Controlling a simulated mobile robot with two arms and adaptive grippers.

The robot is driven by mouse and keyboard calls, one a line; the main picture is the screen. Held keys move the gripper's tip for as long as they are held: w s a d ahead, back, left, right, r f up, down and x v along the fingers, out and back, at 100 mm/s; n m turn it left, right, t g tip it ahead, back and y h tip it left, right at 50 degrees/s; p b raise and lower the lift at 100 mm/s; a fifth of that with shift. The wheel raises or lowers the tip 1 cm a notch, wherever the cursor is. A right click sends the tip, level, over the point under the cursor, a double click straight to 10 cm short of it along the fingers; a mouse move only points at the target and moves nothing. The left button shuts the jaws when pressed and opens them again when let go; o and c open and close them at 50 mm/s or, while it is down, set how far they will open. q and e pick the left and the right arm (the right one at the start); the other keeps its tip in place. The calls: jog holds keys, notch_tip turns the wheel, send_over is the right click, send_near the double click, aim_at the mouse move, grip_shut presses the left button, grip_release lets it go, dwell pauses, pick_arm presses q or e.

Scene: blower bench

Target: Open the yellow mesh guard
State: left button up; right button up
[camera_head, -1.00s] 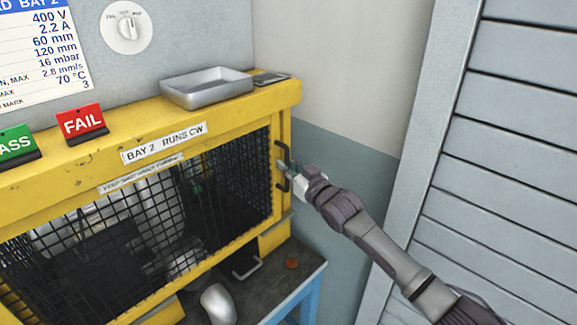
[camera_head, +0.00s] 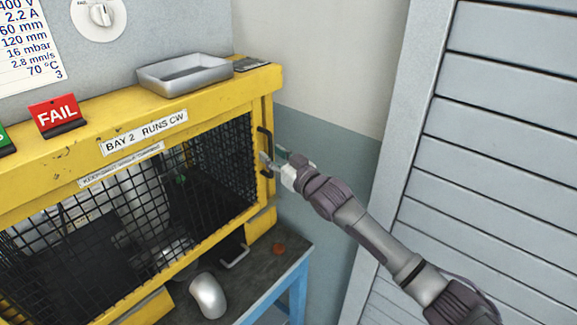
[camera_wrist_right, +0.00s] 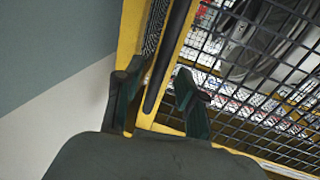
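The yellow mesh guard (camera_head: 108,141) is a yellow-framed box with a black wire mesh front, and it looks closed. A black upright bar handle (camera_head: 264,150) is on its right end; the handle also shows in the right wrist view (camera_wrist_right: 167,60). My right gripper (camera_head: 273,157) is at this handle, coming from the right. In the right wrist view my right gripper (camera_wrist_right: 157,98) has its two fingers apart, one on each side of the handle, with gaps visible. My left gripper is in neither view.
A grey metal tray (camera_head: 185,74) and a red FAIL sign (camera_head: 57,115) stand on the guard's top. A rounded silver object (camera_head: 208,295) and a small red-brown piece (camera_head: 279,249) are on the dark bench below. A grey slatted panel (camera_head: 490,150) stands at the right.

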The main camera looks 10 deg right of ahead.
jog(key=v, duration=1)
jog(key=shift+s, duration=0.15)
jog(key=shift+d+r, duration=0.1)
